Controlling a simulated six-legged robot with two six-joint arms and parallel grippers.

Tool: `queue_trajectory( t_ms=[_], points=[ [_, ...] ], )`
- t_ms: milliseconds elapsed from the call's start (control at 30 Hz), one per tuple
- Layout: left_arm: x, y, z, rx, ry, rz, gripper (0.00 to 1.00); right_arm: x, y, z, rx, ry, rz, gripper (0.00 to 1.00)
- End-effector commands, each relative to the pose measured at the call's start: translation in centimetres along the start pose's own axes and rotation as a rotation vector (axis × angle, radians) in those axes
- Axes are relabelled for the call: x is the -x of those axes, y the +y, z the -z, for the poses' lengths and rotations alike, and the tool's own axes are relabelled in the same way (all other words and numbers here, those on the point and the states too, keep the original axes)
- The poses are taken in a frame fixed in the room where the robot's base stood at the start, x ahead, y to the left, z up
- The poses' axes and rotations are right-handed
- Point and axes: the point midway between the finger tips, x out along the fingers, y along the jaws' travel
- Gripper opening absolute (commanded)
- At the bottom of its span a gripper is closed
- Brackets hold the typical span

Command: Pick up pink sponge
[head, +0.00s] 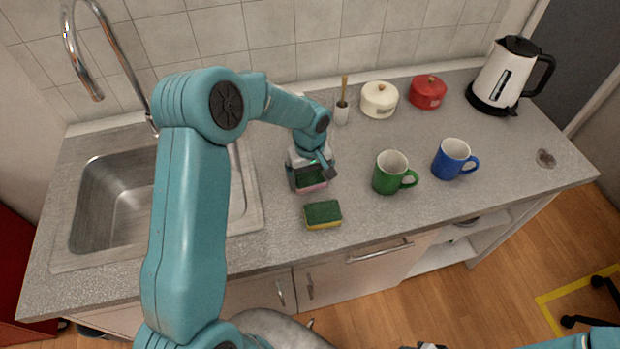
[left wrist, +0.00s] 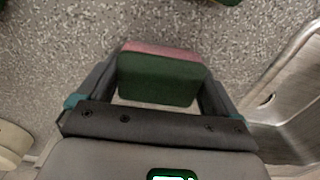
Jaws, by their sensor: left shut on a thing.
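The pink sponge (head: 316,188) has a dark green scouring side and is at the middle of the counter, just behind a second sponge. My left gripper (head: 311,180) reaches down over it and is shut on it. In the left wrist view the pink sponge (left wrist: 158,77) sits between the two fingers, its green face toward the camera and a pink strip at its far edge. I cannot tell whether it touches the counter. A sliver of what may be my right gripper (head: 430,346) shows at the bottom edge; its jaws cannot be made out.
A yellow-green sponge (head: 323,215) lies in front. A green mug (head: 392,174) and a blue mug (head: 453,159) stand to the right. Behind are a brush in a holder (head: 342,112), a cream pot (head: 379,100), a red pot (head: 428,92) and a kettle (head: 502,77). The sink (head: 120,205) is left.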

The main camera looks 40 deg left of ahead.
Motion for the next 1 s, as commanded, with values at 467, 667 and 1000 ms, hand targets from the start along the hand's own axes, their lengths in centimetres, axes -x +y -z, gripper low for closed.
queue_trajectory(
  t_ms=[467, 667, 1000],
  points=[
    [3.6, 0.1, 0.0, 0.0, 0.003, -0.004, 0.66, -0.9, 0.3, 0.0, 0.0, 0.0, 0.0, 0.43],
    [9.8, 0.2, 0.1, 0.0, 0.006, -0.007, 0.66, -1.9, 0.7, 0.0, 0.0, 0.0, 0.0, 0.43],
    [18.2, 0.1, 0.0, 0.0, 0.001, -0.002, 0.66, -2.3, 0.8, 0.1, 0.0, 0.0, 0.0, 0.43]
  ],
)
